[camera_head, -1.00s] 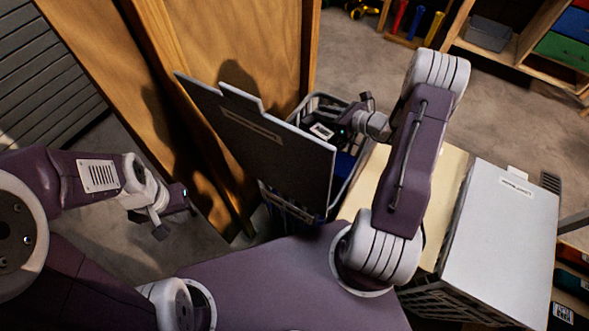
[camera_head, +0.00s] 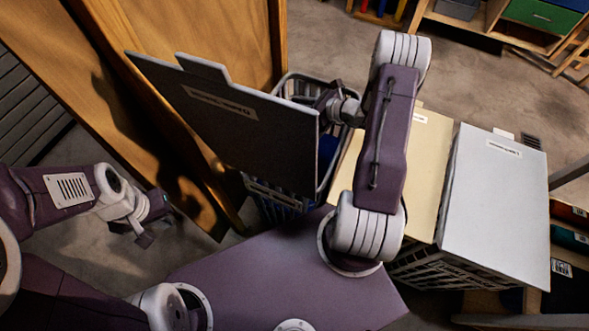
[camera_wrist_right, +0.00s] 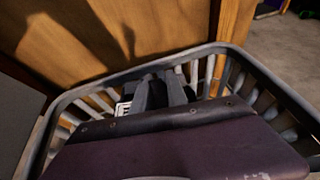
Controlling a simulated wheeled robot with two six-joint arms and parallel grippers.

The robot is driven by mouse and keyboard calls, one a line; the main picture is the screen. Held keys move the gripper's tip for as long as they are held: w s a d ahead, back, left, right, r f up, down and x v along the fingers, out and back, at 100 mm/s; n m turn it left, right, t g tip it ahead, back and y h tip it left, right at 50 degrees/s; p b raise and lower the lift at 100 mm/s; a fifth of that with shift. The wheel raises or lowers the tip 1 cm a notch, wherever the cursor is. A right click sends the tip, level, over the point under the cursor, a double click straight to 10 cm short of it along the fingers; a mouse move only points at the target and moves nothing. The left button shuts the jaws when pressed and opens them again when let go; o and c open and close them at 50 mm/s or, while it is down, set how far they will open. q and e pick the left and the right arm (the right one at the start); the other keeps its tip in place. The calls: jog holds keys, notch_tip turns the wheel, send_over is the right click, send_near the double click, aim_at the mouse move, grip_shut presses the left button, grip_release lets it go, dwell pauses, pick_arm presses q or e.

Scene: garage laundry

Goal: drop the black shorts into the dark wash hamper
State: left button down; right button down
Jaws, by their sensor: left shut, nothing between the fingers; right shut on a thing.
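The dark wash hamper (camera_head: 262,193) is a grey slatted basket beside the wooden door, with its dark labelled lid (camera_head: 240,130) raised. Its rim (camera_wrist_right: 75,92) also shows in the wrist view. My right gripper (camera_head: 322,101) is at the hamper's mouth, behind the lid's upper right corner, and is shut. In the wrist view its dark fingers (camera_wrist_right: 158,92) are inside the rim, partly behind my own arm. The black shorts cannot be made out; what is in the right jaws is hidden or too dark. My left gripper (camera_head: 145,232) is shut and empty, left of the hamper.
A cream-lidded hamper (camera_head: 425,165) and a white-lidded hamper (camera_head: 497,205) stand closed at the right. Wooden doors (camera_head: 190,50) flank the hamper at the left and back. A shelf (camera_head: 490,38) is at the top right. Floor behind the hampers is clear.

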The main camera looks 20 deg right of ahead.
jog(key=shift+r, duration=0.1)
jog(key=c, duration=1.3)
grip_release()
jog(key=shift+o, duration=0.2)
jog(key=p+v, duration=0.2)
jog(key=v, duration=0.7)
jog(key=shift+s, duration=0.1)
